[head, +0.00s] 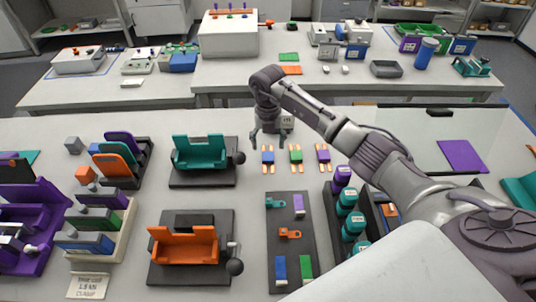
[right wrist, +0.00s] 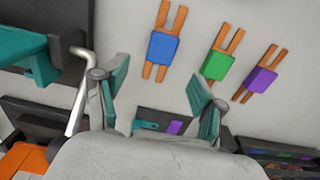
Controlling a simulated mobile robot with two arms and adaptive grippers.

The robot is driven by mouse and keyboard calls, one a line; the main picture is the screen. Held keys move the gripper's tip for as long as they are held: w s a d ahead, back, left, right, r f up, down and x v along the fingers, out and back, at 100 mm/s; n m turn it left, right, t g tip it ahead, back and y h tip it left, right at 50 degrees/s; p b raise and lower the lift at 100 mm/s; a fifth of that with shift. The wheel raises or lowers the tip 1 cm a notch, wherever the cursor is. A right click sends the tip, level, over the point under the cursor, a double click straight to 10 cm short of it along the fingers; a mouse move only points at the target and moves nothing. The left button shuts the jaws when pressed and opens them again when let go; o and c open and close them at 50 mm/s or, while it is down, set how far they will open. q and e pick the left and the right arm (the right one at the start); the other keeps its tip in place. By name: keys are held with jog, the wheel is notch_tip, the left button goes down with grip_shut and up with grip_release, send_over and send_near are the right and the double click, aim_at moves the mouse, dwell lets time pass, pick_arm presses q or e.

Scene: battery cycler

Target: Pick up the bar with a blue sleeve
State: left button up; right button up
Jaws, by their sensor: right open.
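The bar with a blue sleeve (head: 267,157) lies on the white table, left of a bar with a green sleeve (head: 295,155) and a bar with a purple sleeve (head: 323,154). Each bar has two copper-coloured prongs at each end. My right gripper (head: 268,138) is open and empty, just beyond the blue-sleeved bar in the head view. In the right wrist view the blue-sleeved bar (right wrist: 164,47) lies ahead of the spread teal fingertips (right wrist: 158,88), apart from them. My left gripper is not in view.
A teal fixture (head: 203,152) with a lever stands close on the left. An orange fixture (head: 184,246) stands in front of it. A dark tray (head: 292,215) with small coloured parts and a rack of teal-capped cylinders (head: 347,205) lie nearer. Table around the bars is clear.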

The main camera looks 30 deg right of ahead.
aim_at(268, 156)
jog(key=shift+f, duration=0.4)
notch_tip(268, 156, down, 2)
jog(key=shift+w+f+p, duration=0.15)
jog(key=shift+f+p, duration=0.1)
jog(key=shift+p, duration=0.7)
notch_tip(268, 156, down, 2)
jog(key=shift+d+f, duration=0.1)
jog(key=shift+f, duration=0.1)
jog(key=shift+w+f, duration=0.1)
jog(key=shift+f, duration=0.1)
jog(key=shift+c, duration=0.7)
jog(key=c, duration=1)
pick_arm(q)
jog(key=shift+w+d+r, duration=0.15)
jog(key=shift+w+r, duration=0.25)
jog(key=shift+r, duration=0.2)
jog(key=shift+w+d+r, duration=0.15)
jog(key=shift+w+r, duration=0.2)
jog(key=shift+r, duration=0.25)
pick_arm(e)
grip_shut()
